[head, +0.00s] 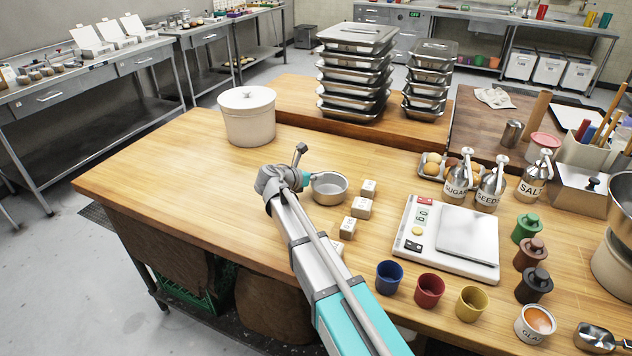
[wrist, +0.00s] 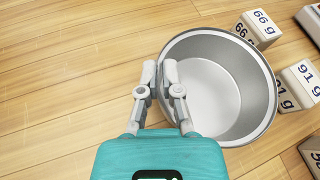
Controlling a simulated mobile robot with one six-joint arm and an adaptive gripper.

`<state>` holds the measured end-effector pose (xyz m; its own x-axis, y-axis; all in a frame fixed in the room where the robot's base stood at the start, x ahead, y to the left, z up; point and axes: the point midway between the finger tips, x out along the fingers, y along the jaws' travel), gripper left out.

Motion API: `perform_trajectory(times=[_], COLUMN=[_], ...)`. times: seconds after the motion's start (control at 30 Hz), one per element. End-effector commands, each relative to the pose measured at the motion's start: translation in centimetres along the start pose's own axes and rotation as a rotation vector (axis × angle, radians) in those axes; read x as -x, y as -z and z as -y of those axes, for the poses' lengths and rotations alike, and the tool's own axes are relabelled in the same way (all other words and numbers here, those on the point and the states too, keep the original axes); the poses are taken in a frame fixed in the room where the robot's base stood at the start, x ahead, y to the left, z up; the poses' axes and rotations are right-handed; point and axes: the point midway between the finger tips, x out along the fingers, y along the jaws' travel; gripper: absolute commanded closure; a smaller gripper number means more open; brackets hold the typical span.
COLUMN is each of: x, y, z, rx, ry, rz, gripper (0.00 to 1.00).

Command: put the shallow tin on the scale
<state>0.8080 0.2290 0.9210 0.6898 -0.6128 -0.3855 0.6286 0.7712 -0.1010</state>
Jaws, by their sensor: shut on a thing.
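The shallow tin (head: 330,188) is a small round grey metal pan on the wooden table, left of the labelled white blocks. In the wrist view the tin (wrist: 228,92) is open side up and looks empty. My gripper (wrist: 160,75) is shut on the tin's near-left wall, one finger outside and one inside the rim. In the head view my gripper (head: 306,178) is at the tin's left side, partly hidden by my arm. The scale (head: 460,236) is white with a bare metal plate, to the right of the tin. I cannot tell whether the tin touches the table.
White weight blocks (head: 361,207) stand between tin and scale. Blue (head: 389,277), red (head: 429,290) and yellow (head: 471,303) cups line the scale's front. Labelled dispensers (head: 459,180) stand behind it. A lidded white pot (head: 247,115) stands at the back left; the table's left part is clear.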

Motion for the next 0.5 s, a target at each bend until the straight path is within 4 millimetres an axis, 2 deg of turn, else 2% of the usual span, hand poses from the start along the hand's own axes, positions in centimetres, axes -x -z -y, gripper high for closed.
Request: perform_trajectory(times=[0.47, 0.5], x=[-0.15, -0.11], y=[0.37, 0.27], z=[-0.04, -0.03], rx=[0.0, 0.0], ry=[0.0, 0.0], rz=[0.0, 0.0], gripper=[1.0, 0.87])
